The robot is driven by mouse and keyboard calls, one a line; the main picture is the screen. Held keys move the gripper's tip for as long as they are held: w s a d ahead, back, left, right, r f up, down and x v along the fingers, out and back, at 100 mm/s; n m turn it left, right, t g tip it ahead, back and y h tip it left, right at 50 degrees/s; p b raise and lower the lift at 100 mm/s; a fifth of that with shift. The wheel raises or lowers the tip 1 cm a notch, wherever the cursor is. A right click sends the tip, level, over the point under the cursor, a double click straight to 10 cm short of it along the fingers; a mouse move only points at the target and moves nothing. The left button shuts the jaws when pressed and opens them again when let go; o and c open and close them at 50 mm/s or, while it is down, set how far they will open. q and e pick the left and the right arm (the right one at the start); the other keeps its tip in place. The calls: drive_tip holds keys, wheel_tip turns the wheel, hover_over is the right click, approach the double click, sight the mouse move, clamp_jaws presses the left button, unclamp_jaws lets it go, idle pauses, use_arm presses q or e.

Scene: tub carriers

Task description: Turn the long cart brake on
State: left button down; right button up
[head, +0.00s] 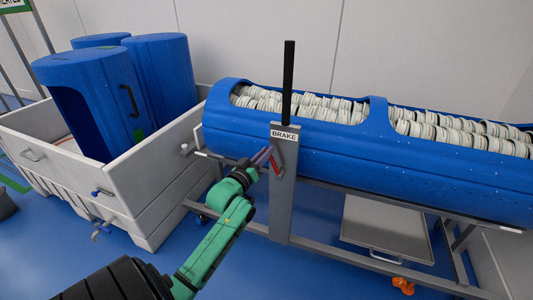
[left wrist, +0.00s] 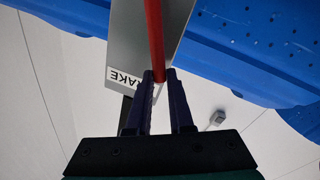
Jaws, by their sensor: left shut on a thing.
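The long cart carries a blue tub (head: 360,165) filled with rows of pale discs. A grey upright plate (head: 283,210) on the cart's near side bears a white BRAKE label (head: 284,135). A red brake lever (head: 275,160) slants across the plate just below the label. My left gripper (head: 264,158) is shut on the red lever. In the left wrist view, the red lever (left wrist: 154,40) runs down between the two dark fingers (left wrist: 160,90), beside the upside-down label (left wrist: 125,77). The fingers partly hide its end. My right gripper is out of view.
A black upright bar (head: 288,80) rises above the brake plate. A white bin cart (head: 150,185) holding blue drums (head: 95,95) stands at the left. A grey tray (head: 385,228) sits under the long cart. The blue floor (head: 325,270) in front is mostly clear.

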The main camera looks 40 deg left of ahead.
use_arm(q)
drive_tip(key=s+a+f+n+y+b, duration=0.1)
drive_tip(key=a+f+n, duration=0.4)
drive_tip(key=n, duration=0.5)
drive_tip(key=shift+s+a+f+n+t+y, duration=0.3)
drive_tip(key=shift+s+f+n+t+y, duration=0.1)
drive_tip(key=shift+f+y, duration=0.35)
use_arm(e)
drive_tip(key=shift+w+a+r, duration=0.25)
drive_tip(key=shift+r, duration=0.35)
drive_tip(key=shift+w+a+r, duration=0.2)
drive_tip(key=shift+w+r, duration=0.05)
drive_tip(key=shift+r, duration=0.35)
use_arm(q)
drive_tip(key=c, duration=0.8)
unclamp_jaws()
drive_tip(key=p+v, duration=0.1)
drive_tip(key=v, duration=1.3)
drive_tip(key=shift+s, duration=0.25)
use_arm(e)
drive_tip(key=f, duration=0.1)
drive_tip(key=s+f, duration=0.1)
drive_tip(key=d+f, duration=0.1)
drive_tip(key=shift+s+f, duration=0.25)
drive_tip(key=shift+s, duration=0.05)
